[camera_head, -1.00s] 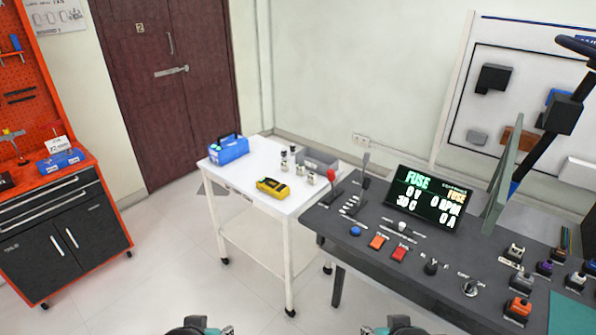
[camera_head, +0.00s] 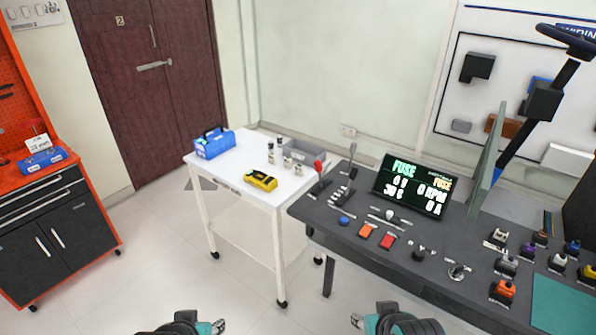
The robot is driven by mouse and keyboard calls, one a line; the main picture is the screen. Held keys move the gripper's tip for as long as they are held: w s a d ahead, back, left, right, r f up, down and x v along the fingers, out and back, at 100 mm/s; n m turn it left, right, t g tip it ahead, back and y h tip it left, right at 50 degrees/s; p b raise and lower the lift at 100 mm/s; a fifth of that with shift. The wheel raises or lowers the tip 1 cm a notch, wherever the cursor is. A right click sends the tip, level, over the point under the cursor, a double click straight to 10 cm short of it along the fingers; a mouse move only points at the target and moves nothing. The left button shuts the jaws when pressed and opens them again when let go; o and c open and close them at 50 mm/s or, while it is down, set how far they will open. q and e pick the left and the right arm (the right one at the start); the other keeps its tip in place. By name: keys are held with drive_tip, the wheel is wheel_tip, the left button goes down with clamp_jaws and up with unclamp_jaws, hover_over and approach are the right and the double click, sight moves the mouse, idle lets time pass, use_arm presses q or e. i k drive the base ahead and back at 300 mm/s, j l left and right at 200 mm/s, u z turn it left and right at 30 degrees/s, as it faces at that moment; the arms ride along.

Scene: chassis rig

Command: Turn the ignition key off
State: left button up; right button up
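The control console (camera_head: 340,240) stands at the right, with a lit display (camera_head: 412,186) reading FUSE. A small silver rotary switch (camera_head: 459,271) with markings around it sits near the console's front edge; it looks like the ignition key switch, but its setting is too small to read. A black knob (camera_head: 418,254) is just left of it. My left gripper (camera_head: 190,326) and my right gripper (camera_head: 385,322) show only in part at the bottom edge, both apart from the console. Their fingers are not clear enough to tell open from shut.
A white cart (camera_head: 240,186) left of the console carries a blue toolbox (camera_head: 214,143) and a yellow meter (camera_head: 259,181). Orange (camera_head: 366,230) and red (camera_head: 388,241) buttons and levers line the console. The floor at left is open.

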sight(456, 272)
drive_tip(key=z, duration=1.45)
drive_tip(key=i+l+u, duration=0.1)
drive_tip(key=i+l, duration=0.35)
drive_tip(key=i+l+u, duration=0.1)
drive_tip(key=i+l, duration=0.35)
drive_tip(key=l, duration=0.15)
